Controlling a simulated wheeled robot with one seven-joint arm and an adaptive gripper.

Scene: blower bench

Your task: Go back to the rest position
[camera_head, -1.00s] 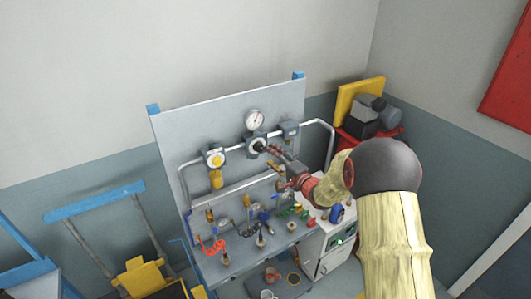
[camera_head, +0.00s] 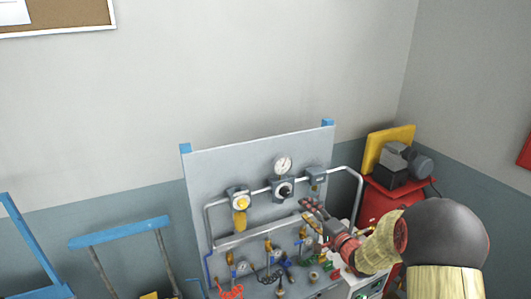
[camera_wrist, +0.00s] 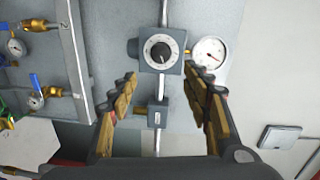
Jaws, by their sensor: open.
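My gripper (camera_head: 310,207) is in front of the grey bench panel (camera_head: 245,160), a little right of and below the regulator with the black knob (camera_head: 284,190). In the wrist view my gripper (camera_wrist: 161,78) has its two fingers apart, with nothing between them. The black dial knob (camera_wrist: 160,50) on its grey housing lies beyond the fingertips, clear of them. The round white gauge (camera_wrist: 209,53) is beyond the right finger; it also shows above the knob in the head view (camera_head: 283,164).
A grey pipe (camera_head: 358,195) runs along the panel. A yellow-bowled filter (camera_head: 240,213) is on its left. A blue frame (camera_head: 118,231) stands left.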

